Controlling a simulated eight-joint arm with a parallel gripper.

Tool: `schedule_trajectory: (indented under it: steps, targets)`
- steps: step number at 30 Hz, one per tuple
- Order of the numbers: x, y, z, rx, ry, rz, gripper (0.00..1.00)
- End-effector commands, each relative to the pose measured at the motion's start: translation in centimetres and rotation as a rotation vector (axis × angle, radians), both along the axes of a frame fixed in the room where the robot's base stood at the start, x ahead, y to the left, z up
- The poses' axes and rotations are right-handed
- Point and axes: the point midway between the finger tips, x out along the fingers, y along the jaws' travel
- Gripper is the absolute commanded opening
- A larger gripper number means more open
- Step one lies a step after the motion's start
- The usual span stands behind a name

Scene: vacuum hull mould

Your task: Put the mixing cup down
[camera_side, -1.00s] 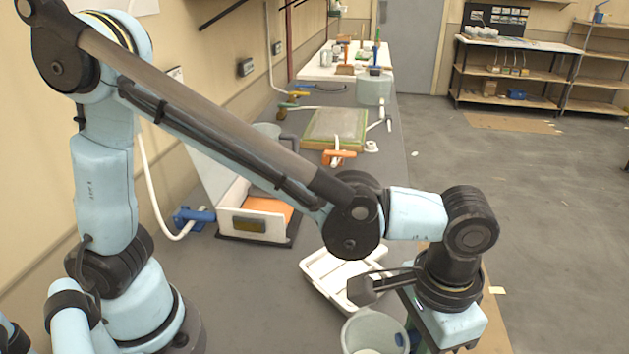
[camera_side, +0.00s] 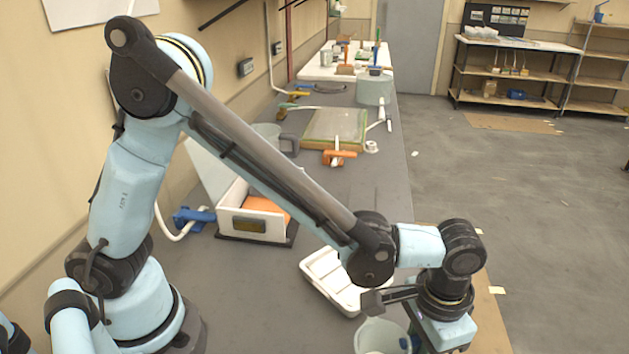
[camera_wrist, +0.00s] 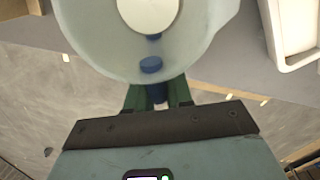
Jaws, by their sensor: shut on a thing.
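The mixing cup (camera_side: 376,338) is a translucent pale cup at the bottom edge of the side view, partly cut off by the frame. In the wrist view the cup (camera_wrist: 100,45) fills the top middle, with a white round area inside it and blue parts near its near side. My gripper (camera_wrist: 158,97) has dark green fingers shut at the near side of the cup, around a blue part of it. In the side view the fingers are mostly hidden by my wrist. I cannot tell whether the cup's base touches the bench.
A white tray (camera_side: 318,268) lies on the grey bench (camera_side: 240,315), just behind the cup; it also shows in the wrist view (camera_wrist: 276,45). A white open box with an orange inside (camera_side: 228,218) stands farther left. A framed panel (camera_side: 335,128) with an orange clamp lies farther back. Bare bench lies left of the tray.

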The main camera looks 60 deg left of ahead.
Motion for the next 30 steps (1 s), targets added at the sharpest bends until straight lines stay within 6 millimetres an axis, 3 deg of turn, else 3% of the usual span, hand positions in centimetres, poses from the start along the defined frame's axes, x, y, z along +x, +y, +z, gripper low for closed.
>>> schedule_trajectory:
  steps: [3,4,8,20,30]
  targets:
    - [0.0,0.0,-0.3,0.0,0.0,0.0,0.0]
    - [0.0,0.0,-0.3,0.0,0.0,0.0,0.25]
    - [0.0,0.0,-0.2,0.0,0.0,0.0,0.45]
    - [0.0,0.0,0.3,0.0,0.0,0.0,0.46]
    - [0.0,0.0,5.7,0.0,0.0,0.0,0.46]
